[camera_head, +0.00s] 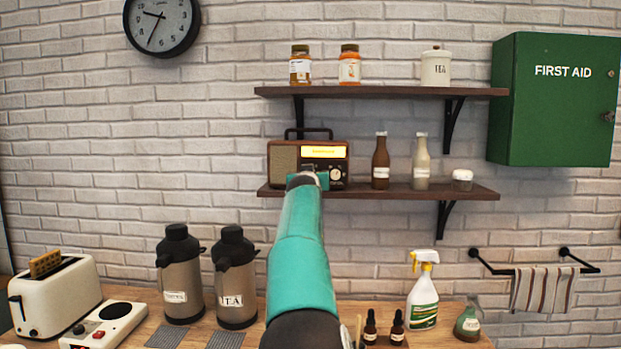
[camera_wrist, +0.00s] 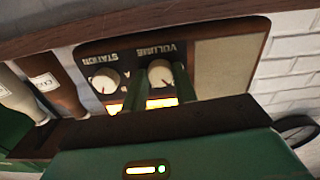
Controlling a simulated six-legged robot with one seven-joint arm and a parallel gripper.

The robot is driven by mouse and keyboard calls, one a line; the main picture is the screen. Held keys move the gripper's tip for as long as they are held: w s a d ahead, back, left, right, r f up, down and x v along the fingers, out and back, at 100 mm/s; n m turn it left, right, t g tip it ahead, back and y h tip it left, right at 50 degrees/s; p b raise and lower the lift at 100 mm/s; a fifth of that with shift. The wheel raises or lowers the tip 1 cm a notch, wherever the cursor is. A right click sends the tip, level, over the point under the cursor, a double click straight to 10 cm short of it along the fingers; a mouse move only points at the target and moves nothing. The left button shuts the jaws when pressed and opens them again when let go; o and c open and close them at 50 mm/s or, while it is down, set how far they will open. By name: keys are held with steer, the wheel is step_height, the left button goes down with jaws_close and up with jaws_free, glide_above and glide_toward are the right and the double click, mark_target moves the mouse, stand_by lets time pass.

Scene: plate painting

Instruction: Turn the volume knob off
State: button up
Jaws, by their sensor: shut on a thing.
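The brown radio (camera_head: 283,160) with a lit yellow display stands on the lower wall shelf (camera_head: 420,190). In the wrist view the picture is turned over, and the radio's front shows a cream volume knob (camera_wrist: 160,71) under the word VOLUME and a station knob (camera_wrist: 105,80) beside it. My gripper (camera_wrist: 160,80) is at the radio's front with its two green fingers on either side of the volume knob, shut on it. In the head view my gripper (camera_head: 308,172) covers the volume knob, and the station knob (camera_head: 335,174) shows to its right.
A brown bottle (camera_head: 381,163), a pale bottle (camera_head: 421,163) and a small jar (camera_head: 462,180) stand right of the radio. An upper shelf (camera_head: 380,91) holds jars above. A green first aid cabinet (camera_head: 550,110) hangs at right. Flasks, a toaster and a spray bottle (camera_head: 423,300) stand on the counter below.

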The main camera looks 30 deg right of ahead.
steer(key=n, duration=1.1)
stand_by(0.6)
steer(key=o, duration=1)
steer(key=shift+d, duration=0.1)
